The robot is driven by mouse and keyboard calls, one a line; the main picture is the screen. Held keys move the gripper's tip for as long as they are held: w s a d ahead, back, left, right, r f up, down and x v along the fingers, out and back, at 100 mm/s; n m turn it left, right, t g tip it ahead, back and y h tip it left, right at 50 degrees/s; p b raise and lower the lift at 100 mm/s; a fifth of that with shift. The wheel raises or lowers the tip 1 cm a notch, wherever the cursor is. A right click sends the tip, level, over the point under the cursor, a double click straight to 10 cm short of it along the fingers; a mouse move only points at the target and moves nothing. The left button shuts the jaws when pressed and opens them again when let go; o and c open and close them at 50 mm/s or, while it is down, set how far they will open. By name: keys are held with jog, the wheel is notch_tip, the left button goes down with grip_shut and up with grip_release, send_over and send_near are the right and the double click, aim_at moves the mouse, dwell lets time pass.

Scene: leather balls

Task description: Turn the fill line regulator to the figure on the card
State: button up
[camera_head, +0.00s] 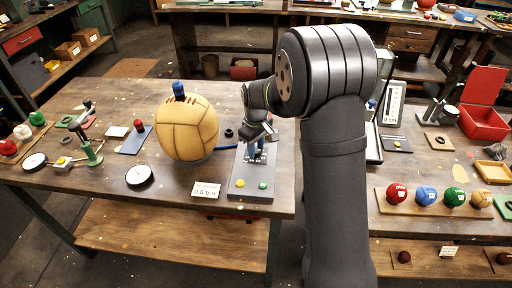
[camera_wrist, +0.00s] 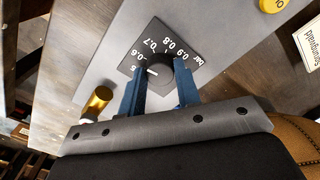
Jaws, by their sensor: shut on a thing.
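The regulator panel (camera_head: 249,187) is a grey plate on the left bench, under my gripper. In the wrist view its black dial plate (camera_wrist: 146,50) carries white figures from about 0.5 to 0.9 bar. The dark round knob (camera_wrist: 158,74) has a white mark pointing left, near the 0.5 and 0.6 end. My gripper (camera_wrist: 160,88) has its blue fingers on both sides of the knob, shut on it; it also shows in the head view (camera_head: 256,158). A white card (camera_head: 206,190) stands left of the panel; its small figure looks like 0.8 bar, not certain.
A tan leather ball (camera_head: 187,128) with a blue fitting on top stands left of the panel. A round gauge (camera_head: 140,176) lies farther left. Coloured balls (camera_head: 426,196) stand on the right bench.

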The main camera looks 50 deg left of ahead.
jog(key=m, duration=0.4)
jog(key=shift+m, duration=0.4)
jog(key=m, duration=0.3)
jog(key=shift+m, duration=0.3)
jog(key=m, duration=0.3)
jog(key=shift+m, duration=2.1)
jog(key=o, duration=1)
